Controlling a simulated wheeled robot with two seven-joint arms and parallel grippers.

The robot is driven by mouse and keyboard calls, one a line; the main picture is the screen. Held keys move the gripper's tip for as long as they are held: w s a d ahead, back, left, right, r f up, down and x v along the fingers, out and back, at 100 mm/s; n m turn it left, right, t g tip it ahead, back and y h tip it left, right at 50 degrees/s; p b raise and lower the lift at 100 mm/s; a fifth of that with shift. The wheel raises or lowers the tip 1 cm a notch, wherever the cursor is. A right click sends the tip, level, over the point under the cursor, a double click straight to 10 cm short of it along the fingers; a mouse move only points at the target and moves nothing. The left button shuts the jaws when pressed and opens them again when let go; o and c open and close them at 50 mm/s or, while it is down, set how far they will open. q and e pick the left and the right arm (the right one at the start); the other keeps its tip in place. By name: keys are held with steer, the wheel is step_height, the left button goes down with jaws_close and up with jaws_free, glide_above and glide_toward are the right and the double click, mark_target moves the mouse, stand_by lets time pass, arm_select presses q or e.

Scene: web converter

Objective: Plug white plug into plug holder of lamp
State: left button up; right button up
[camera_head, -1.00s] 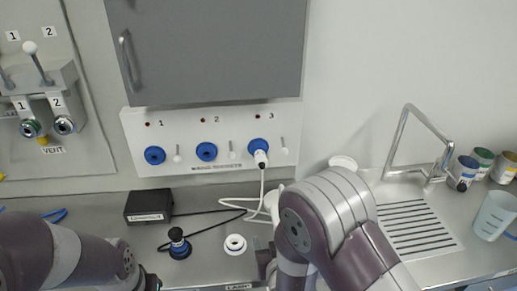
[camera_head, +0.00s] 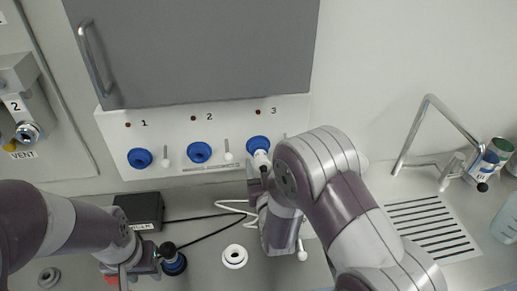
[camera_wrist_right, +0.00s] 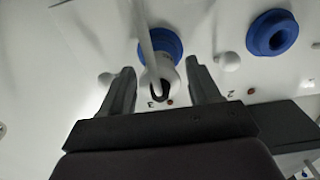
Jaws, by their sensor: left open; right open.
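The white plug (camera_head: 261,158) sits in blue socket 3 (camera_head: 257,144) of the wall panel, with its white cable hanging down. In the right wrist view the white plug (camera_wrist_right: 161,78) lies between the two open fingers of my right gripper (camera_wrist_right: 162,75), not gripped. In the head view this gripper (camera_head: 262,172) is just below the plug, partly hidden by my arm. My left gripper (camera_head: 157,264) is open at the black plug-like piece with a blue base (camera_head: 174,264) on the counter. I cannot tell which counter piece is the lamp's plug holder.
Blue sockets 1 (camera_head: 140,158) and 2 (camera_head: 199,152) are empty. A black box (camera_head: 140,210) with a black cable and a white ring (camera_head: 235,256) are on the counter. A grey cabinet (camera_head: 195,50) overhangs the panel. A faucet (camera_head: 430,110) and drain grille (camera_head: 425,225) are at right.

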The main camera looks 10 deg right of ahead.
steer(key=shift+w+f, duration=0.15)
steer(key=shift+w, duration=0.75)
steer(key=shift+r, duration=0.25)
steer(key=shift+w+f, duration=0.1)
steer(key=shift+f, duration=0.05)
steer(key=shift+b, duration=0.35)
jaws_close()
steer(key=shift+s, duration=0.2)
